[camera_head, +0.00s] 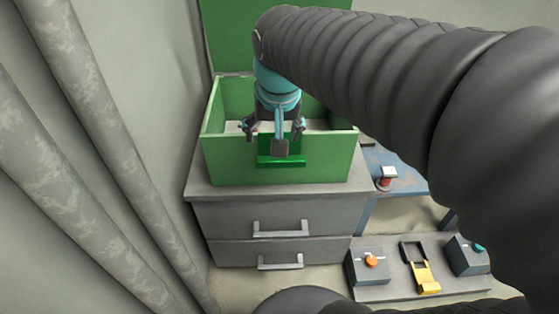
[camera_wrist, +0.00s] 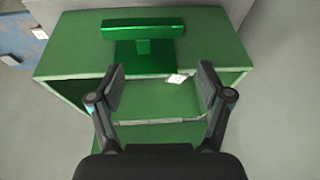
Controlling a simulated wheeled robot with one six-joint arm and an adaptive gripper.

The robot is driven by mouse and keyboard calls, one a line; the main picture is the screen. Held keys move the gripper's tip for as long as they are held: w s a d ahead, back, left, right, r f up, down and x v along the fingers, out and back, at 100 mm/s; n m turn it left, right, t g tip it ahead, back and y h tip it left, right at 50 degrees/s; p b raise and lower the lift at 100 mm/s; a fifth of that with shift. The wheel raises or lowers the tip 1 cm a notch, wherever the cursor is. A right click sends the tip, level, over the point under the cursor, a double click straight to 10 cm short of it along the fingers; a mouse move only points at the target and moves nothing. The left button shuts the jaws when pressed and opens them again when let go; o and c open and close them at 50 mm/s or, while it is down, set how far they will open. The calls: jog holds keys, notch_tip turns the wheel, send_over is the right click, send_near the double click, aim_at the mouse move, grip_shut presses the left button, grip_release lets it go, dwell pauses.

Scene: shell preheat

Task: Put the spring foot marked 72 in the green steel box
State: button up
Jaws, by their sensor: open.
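The green steel box (camera_head: 225,160) stands with its lid raised on a grey drawer cabinet. Its front wall and darker green latch also show in the wrist view (camera_wrist: 70,58). My gripper (camera_head: 268,135) points down over the box opening, near the front wall; in the wrist view its two fingers (camera_wrist: 160,90) are spread apart. A small pale piece with a faint mark (camera_wrist: 177,78) shows between the fingertips, apart from both; I cannot tell whether it is the spring foot marked 72, and no number is readable. Much of the box interior is hidden by my gripper.
A red and white piece (camera_head: 387,178) stands on a blue surface (camera_head: 408,182) right of the cabinet (camera_head: 240,218). A low grey panel (camera_head: 395,291) with an orange knob and yellow part lies at lower right. Thick pipes (camera_head: 90,130) run along the left.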

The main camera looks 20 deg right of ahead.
jog(key=s+f+n+t, duration=0.1)
jog(key=s+f+n, duration=0.2)
jog(key=s, duration=0.8)
jog(key=shift+f+t, duration=0.3)
jog(key=shift+f, duration=0.45)
